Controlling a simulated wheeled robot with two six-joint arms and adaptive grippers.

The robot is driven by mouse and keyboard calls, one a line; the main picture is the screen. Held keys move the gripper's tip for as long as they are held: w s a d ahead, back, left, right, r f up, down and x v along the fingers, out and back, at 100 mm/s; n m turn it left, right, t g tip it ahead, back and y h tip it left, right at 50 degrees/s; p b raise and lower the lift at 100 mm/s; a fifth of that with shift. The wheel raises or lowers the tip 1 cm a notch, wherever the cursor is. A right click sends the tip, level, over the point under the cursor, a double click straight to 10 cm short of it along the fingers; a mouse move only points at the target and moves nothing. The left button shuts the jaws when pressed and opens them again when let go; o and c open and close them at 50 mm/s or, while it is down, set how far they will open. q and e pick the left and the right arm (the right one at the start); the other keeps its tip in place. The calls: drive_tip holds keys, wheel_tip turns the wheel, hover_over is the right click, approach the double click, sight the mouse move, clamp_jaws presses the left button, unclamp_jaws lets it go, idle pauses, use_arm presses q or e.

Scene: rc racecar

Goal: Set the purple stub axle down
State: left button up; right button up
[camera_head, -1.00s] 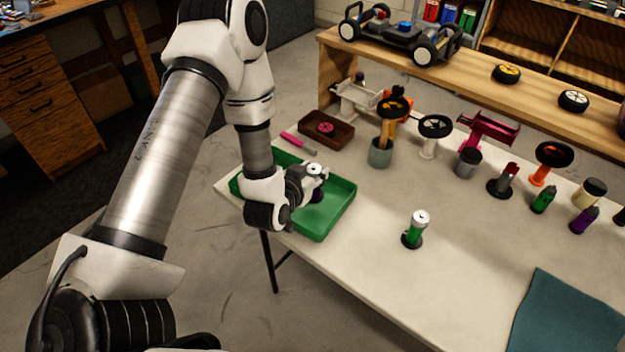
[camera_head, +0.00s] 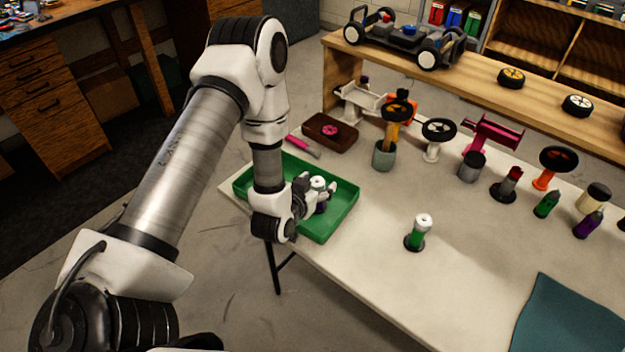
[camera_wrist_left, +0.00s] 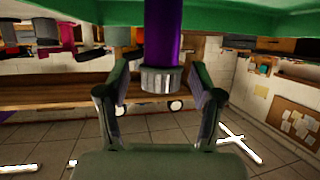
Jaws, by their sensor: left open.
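The purple stub axle (camera_head: 320,208) stands upright in the green tray (camera_head: 337,222) at the table's left end, its silvery cap on top. In the left wrist view, which is upside down, the axle's purple shaft (camera_wrist_left: 163,35) runs from the green tray floor to its grey cap. My left gripper (camera_head: 311,190) is low over the tray at the axle. In the left wrist view its fingers (camera_wrist_left: 158,82) are spread on either side of the cap, with gaps visible. The axle's foot is partly hidden. My right gripper is out of view.
A brown box (camera_head: 328,132) and a pink-handled tool (camera_head: 303,146) lie behind the tray. A grey-green cup (camera_head: 384,156) and several upright parts stand further right. A teal mat (camera_head: 570,320) lies front right.

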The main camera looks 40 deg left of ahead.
use_arm(q)
drive_tip(key=b+v, duration=0.1)
drive_tip(key=v, duration=0.4)
drive_tip(key=shift+f, duration=0.1)
drive_tip(key=p+v, duration=0.6)
drive_tip(key=v, duration=0.1)
drive_tip(key=s+d+f+g+h, duration=0.1)
drive_tip(key=s+d+f+g, duration=0.2)
drive_tip(key=s+f+g, duration=0.3)
drive_tip(key=s+d+f+m+g, duration=0.1)
drive_tip(key=s+d+f+g, duration=0.3)
drive_tip(key=s+f+g, duration=0.3)
drive_tip(key=s, duration=0.4)
drive_tip(key=shift+f+h, duration=0.4)
